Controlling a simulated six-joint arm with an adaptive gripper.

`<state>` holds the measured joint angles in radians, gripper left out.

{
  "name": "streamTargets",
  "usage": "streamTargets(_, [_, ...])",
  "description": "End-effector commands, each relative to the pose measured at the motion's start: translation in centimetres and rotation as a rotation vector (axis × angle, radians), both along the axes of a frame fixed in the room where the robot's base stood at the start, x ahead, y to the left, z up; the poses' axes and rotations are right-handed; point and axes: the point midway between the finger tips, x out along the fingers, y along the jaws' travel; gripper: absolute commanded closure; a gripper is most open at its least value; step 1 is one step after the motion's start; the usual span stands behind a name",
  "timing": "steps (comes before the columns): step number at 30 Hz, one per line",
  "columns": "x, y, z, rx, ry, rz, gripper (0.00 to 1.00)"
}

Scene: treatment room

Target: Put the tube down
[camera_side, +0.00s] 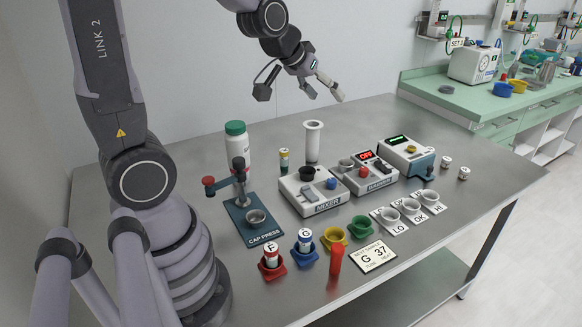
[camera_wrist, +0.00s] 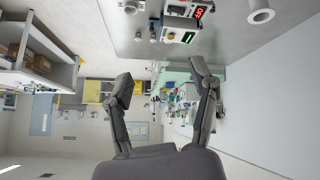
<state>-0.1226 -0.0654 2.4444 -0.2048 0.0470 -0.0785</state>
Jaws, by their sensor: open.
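My gripper (camera_side: 286,95) is raised high above the back of the steel table, with its fingers spread. In the wrist view my gripper (camera_wrist: 165,88) is wide open with nothing between the fingers. A pale rod-like piece shows beside it in the side view; I cannot tell what it is. A tube marked F (camera_side: 271,253) stands in a red holder (camera_side: 272,272). A tube marked G (camera_side: 305,238) stands in a blue holder (camera_side: 304,258). Two small tubes (camera_side: 445,161) (camera_side: 464,173) stand at the right.
A cap press (camera_side: 247,220), a mixer (camera_side: 317,196), a red-display device (camera_side: 364,180) and a green-display device (camera_side: 405,156) fill the table's middle. A green-capped bottle (camera_side: 236,148) and a white cylinder (camera_side: 313,143) stand behind. Yellow and green cups, a red upright piece and labelled cards are in front.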

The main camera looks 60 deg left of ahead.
Motion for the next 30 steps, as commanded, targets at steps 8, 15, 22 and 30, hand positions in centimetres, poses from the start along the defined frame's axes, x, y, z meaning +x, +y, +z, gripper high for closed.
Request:
streamTargets(8, [-13.7,-4.1,5.8,0.1,0.149,-0.28,0.41])
streamTargets(15, [-19.4,-4.1,6.1,0.155,0.227,-0.349,0.41])
streamTargets(22, [-19.7,-4.1,6.1,0.157,0.234,-0.352,0.41])
streamTargets(30, [-19.1,-4.2,6.0,0.151,0.247,-0.353,0.23])
